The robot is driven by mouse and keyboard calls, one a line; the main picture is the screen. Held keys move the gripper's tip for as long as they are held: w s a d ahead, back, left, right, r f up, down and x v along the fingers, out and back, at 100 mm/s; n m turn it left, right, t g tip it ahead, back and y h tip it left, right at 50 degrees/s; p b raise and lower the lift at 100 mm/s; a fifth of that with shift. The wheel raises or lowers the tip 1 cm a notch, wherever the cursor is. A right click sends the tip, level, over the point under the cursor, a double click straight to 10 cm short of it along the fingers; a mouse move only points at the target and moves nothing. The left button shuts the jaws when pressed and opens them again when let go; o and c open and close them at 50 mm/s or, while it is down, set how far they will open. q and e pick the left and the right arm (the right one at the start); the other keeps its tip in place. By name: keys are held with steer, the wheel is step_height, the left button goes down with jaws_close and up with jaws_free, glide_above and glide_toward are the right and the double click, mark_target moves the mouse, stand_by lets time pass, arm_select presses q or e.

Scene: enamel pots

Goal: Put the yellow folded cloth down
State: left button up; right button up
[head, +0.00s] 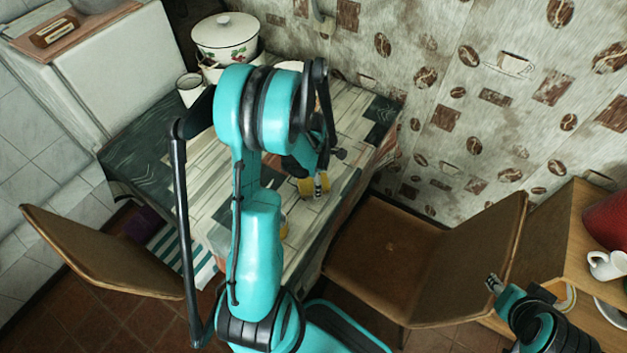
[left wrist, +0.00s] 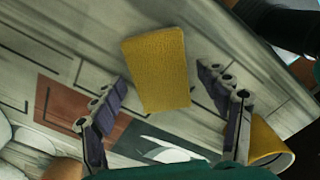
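The yellow folded cloth (left wrist: 157,68) looks like a flat rectangular pad and appears to lie on the tabletop in the left wrist view. In the head view, a small yellow patch of it (head: 304,188) shows beside my left gripper (head: 318,183), the rest hidden by the gripper and arm. In the left wrist view, my left gripper (left wrist: 163,80) is open, with one finger on each side of the cloth and gaps to both. My right gripper (head: 494,284) is away from the table at the lower right; its finger opening is too small to tell.
The table (head: 215,180) has a wood-pattern cover. A yellow cup-like object (left wrist: 270,146) is close to my left gripper's right finger. A white lidded pot (head: 225,38) and a mug (head: 190,89) stand at the back. Chairs (head: 385,245) flank the table.

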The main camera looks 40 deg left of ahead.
arm_select(q)
steer(key=shift+r, duration=0.1)
steer(key=shift+r+p, duration=0.2)
steer(key=shift+p, duration=0.1)
step_height(320, 180, up, 11)
steer(key=p, duration=0.4)
steer(key=s+d+r+m+t, duration=0.3)
steer(key=d+r+m, duration=0.4)
steer(key=m, duration=0.7)
steer(key=s+d+r+m+t, duration=0.4)
steer(key=d+r+m, duration=0.3)
steer(key=d+m, duration=0.4)
steer(key=m, duration=0.3)
steer(key=shift+s+d, duration=0.15)
steer(key=shift+s, duration=0.1)
steer(key=shift+f, duration=0.15)
